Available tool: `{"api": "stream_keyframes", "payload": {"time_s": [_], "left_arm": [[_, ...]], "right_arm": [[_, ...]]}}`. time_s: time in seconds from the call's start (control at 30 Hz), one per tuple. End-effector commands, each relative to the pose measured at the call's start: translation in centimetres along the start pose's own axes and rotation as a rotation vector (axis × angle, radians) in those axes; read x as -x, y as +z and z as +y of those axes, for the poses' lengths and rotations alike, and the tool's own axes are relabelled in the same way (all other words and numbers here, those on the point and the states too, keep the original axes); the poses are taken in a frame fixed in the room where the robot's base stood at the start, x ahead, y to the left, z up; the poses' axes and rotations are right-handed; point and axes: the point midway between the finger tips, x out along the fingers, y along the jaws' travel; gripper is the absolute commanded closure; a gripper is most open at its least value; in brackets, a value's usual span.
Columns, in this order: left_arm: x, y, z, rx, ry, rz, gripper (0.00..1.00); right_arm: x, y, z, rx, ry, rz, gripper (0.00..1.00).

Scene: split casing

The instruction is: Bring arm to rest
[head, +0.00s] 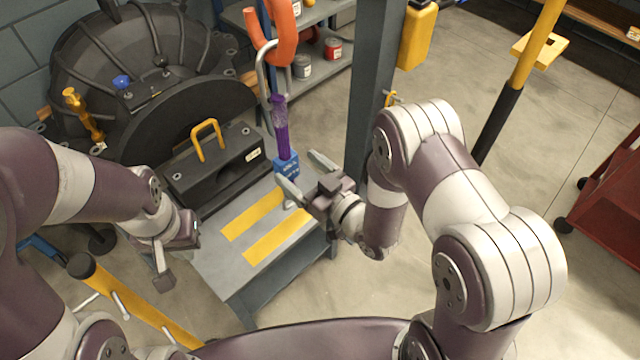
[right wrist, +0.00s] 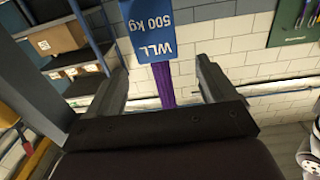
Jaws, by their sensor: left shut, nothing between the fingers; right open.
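My right gripper (head: 306,178) is open in the head view, beside the blue load tag (head: 286,166) that hangs with a purple sling (head: 281,122). In the right wrist view, the open fingers (right wrist: 160,82) stand on either side of the tag (right wrist: 147,32), which reads "WLL 500 kg" upside down, and the purple sling (right wrist: 163,86). I cannot tell whether a finger touches them. My left gripper (head: 163,278) is low at the left, shut and empty, pointing down beside the grey bench.
The grey bench (head: 217,262) has yellow stripes and a black block with a yellow handle (head: 207,139). Behind is a large dark casing (head: 85,70). An orange hook (head: 272,45) hangs above. A grey post (head: 370,90) stands close to my right arm.

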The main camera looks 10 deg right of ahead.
Motion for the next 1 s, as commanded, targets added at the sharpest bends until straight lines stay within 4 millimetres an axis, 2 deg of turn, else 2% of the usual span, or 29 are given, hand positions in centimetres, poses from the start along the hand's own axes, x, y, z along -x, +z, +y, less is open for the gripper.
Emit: {"api": "stream_keyframes", "payload": {"time_s": [0.1, 0.3, 0.4, 0.57, 0.63, 0.67, 0.73, 0.8, 0.83, 0.9, 0.93, 1.0], "left_arm": [[-0.7, 0.1, 0.0, 0.0, 0.0, 0.0, 1.0], [-1.2, 0.1, 0.0, 0.0, 0.0, 0.0, 1.0], [-1.3, 0.2, 0.0, 0.0, 0.0, 0.0, 1.0], [-1.3, 0.1, 0.0, 0.0, 0.0, 0.0, 1.0], [-1.3, 0.2, 0.0, 0.0, 0.0, 0.0, 1.0], [-1.3, 0.2, 0.0, 0.0, 0.0, 0.0, 1.0], [-1.3, 0.1, 0.0, 0.0, 0.0, 0.0, 1.0], [-1.3, 0.1, 0.0, 0.0, 0.0, 0.0, 1.0], [-1.3, 0.1, 0.0, 0.0, 0.0, 0.0, 1.0], [-1.2, 0.1, 0.0, 0.0, 0.0, 0.0, 1.0], [-1.2, 0.1, 0.0, 0.0, 0.0, 0.0, 1.0], [-1.2, 0.1, 0.0, 0.0, 0.0, 0.0, 1.0]], "right_arm": [[3.3, 0.3, 0.2, -0.002, 0.006, -0.001, 0.15], [7.8, 0.1, 0.2, 0.0, 0.006, 0.002, 0.15], [8.8, 0.1, 0.1, 0.0, 0.004, 0.002, 0.15], [9.3, 0.1, 0.0, -0.003, -0.001, -0.003, 0.15], [9.3, 1.5, -0.2, -0.012, -0.007, -0.071, 0.15], [9.5, 2.7, -0.1, -0.018, -0.003, -0.134, 0.15], [10.7, 6.8, 0.2, -0.041, 0.023, -0.355, 0.15], [12.5, 10.1, 1.9, -0.059, 0.089, -0.625, 0.15], [13.6, 11.1, 2.8, -0.069, 0.125, -0.743, 0.15], [16.5, 11.8, 4.6, -0.114, 0.223, -1.002, 0.15], [17.8, 11.5, 5.1, -0.145, 0.268, -1.102, 0.15], [20.7, 9.7, 5.4, -0.234, 0.366, -1.303, 0.15]]}}
